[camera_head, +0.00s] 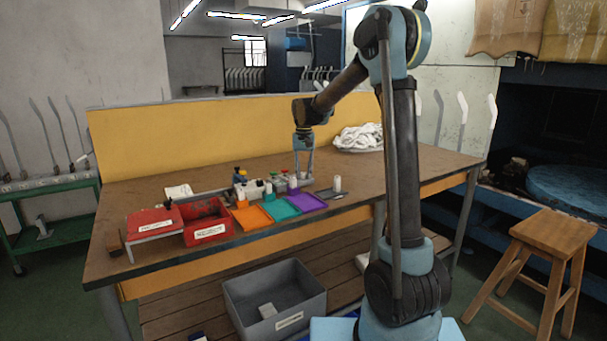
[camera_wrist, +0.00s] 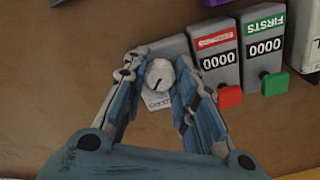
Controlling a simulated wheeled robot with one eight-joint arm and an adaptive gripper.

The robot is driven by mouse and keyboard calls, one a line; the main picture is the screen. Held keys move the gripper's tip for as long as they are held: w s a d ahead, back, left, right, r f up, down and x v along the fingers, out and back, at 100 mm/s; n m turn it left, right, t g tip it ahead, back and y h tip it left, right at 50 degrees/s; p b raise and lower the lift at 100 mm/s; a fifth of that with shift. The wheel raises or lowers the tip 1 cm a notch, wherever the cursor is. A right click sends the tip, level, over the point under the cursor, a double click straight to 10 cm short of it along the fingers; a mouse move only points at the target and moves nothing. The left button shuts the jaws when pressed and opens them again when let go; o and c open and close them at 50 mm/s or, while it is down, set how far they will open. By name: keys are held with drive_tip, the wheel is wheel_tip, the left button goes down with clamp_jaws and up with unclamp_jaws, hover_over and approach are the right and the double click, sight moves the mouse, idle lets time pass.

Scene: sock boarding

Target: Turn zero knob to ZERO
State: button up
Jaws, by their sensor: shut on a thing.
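The zero knob (camera_wrist: 160,75) is a small white round knob with a dark pointer line, seen from above in the wrist view. It sits on a grey base plate (camera_wrist: 166,47) with partly hidden lettering. My gripper (camera_wrist: 161,78) has its two blue-grey fingers on either side of the knob and is shut on it. In the head view my gripper (camera_head: 303,168) reaches straight down to the tabletop beside the counters. The knob itself is too small to make out there.
A red-labelled counter (camera_wrist: 215,62) and a green-labelled FIRSTS counter (camera_wrist: 263,50), both reading 0000, stand just right of the knob. On the workbench (camera_head: 350,205) are orange (camera_head: 251,217), teal (camera_head: 281,209) and purple (camera_head: 306,201) trays, a red bin (camera_head: 208,232) and a white sock pile (camera_head: 360,138).

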drive_tip(key=shift+w, duration=0.1)
idle(0.3)
drive_tip(key=o, duration=1.1)
drive_tip(key=shift+c, duration=0.2)
